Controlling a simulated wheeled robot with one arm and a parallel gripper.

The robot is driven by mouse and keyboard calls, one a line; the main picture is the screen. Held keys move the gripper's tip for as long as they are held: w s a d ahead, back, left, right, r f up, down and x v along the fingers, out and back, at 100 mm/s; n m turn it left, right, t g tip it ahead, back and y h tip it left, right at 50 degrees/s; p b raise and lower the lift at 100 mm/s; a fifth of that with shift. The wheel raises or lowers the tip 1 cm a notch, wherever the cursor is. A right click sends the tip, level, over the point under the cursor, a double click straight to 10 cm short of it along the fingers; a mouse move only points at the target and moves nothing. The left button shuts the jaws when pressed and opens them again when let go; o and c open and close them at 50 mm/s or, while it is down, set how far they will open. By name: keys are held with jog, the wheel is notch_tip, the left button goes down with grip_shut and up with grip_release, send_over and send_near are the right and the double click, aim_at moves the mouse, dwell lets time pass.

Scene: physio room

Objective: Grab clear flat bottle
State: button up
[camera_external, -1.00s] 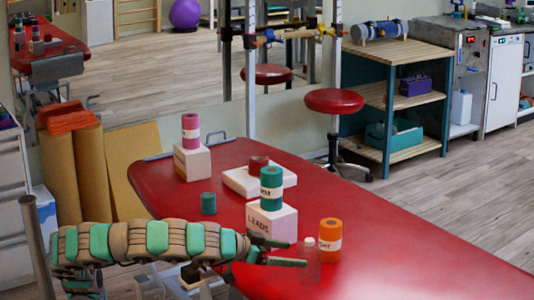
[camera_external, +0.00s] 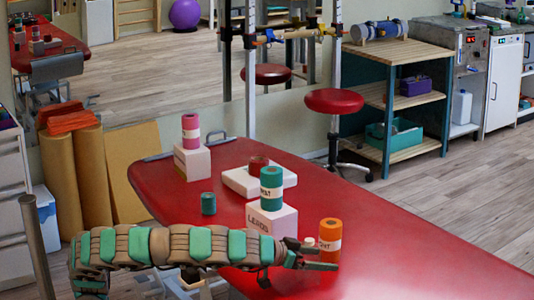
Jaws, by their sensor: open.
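The clear flat bottle (camera_external: 309,241) stands on the red treatment table. Only its pale cap shows clearly, just above my gripper in the picture; the body is mostly hidden behind the fingers. My gripper (camera_external: 326,256) is open, with its fingers reaching right at the bottle's place. I cannot tell whether they touch the bottle or whether it stands between them.
An orange roll (camera_external: 330,240) stands close by on the right. A white box (camera_external: 272,219) with a teal roll (camera_external: 271,188) on it is behind. A teal jar (camera_external: 208,204) stands farther left. The red table (camera_external: 420,255) is clear at right.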

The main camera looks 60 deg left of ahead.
jog(key=c, duration=1.3)
